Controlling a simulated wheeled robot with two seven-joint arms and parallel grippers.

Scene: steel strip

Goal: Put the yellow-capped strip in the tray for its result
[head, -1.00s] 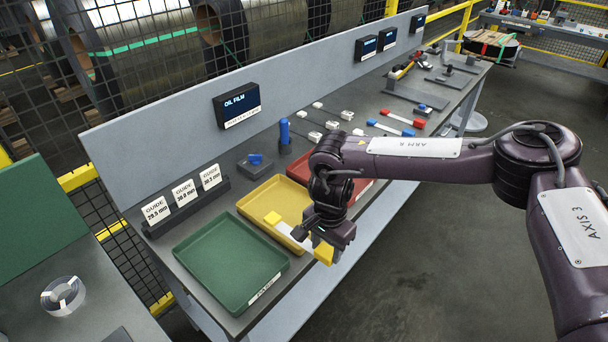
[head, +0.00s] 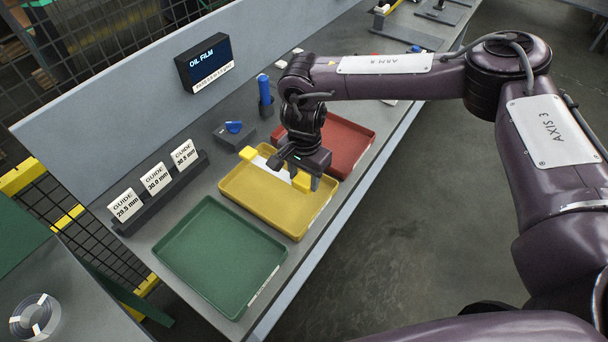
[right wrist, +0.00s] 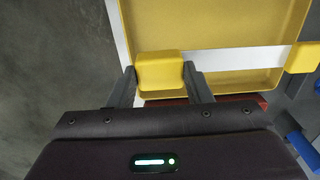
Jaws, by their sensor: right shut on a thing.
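The yellow-capped strip is pale, with a yellow block at each end. My right gripper (head: 303,177) is shut on its near yellow cap (right wrist: 160,70), one finger on each side in the right wrist view. The strip (right wrist: 235,58) runs across to its far cap (head: 248,153). It lies over the end of the yellow tray (head: 262,204) nearest the red tray; I cannot tell whether it touches the tray. The red tray (head: 352,143) is behind, partly hidden by my arm. The green tray (head: 220,255) is empty in front. My left gripper is out of view.
A guide rack (head: 160,190) with three cards, 29.5, 30.0 and 30.5 mm, stands left of the trays. An oil film display (head: 205,65) is on the back panel. A blue cylinder (head: 264,90) and a small blue-topped block (head: 233,130) stand behind the yellow tray.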

